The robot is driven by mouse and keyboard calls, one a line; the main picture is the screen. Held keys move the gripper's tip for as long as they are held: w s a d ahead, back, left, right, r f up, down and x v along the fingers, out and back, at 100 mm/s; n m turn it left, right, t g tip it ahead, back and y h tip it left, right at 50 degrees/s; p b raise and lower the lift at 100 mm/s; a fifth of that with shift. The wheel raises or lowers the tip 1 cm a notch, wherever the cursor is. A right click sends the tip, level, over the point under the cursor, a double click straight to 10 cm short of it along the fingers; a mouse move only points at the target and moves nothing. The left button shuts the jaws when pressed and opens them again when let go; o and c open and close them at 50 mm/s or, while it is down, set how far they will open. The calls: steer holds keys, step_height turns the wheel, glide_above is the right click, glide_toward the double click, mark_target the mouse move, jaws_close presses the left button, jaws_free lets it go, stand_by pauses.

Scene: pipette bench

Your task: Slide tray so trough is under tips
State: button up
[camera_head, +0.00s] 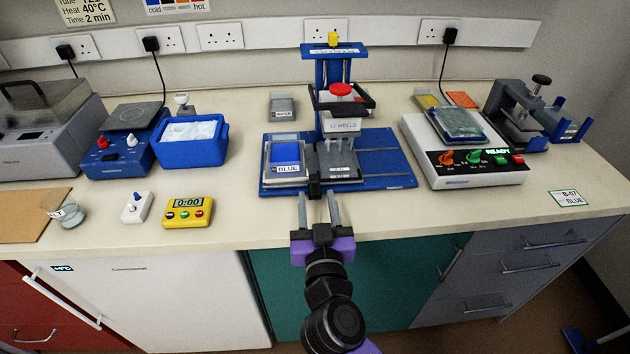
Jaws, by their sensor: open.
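The blue pipetting stand has a blue base (385,150), a column and a head with a red knob (340,89) and a "12 WELLS" label (341,125). A tray sits low on the base. On its left is a trough of blue liquid (285,155) labelled BLUE; on its right is a grey block (338,162) below the head. The tips are too small to make out; the trough lies left of the head. A dark handle (314,187) projects from the tray's front. My gripper (318,197) is open, its fingers pointing at the handle; I cannot tell if they touch it.
A card (569,198) reading "B-07 BLUE" lies at the right. A READY device (465,155) stands right of the stand. A blue ice tub (190,141) and a timer (188,212) are left. The front bench strip beside my gripper is clear.

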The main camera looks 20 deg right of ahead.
mark_target(316, 188)
steer(key=p+x, duration=0.1)
steer(key=x, duration=0.4)
steer(key=shift+w+d, duration=0.15)
steer(key=shift+w, duration=0.15)
steer(key=shift+c, duration=0.4)
jaws_close()
stand_by(0.8)
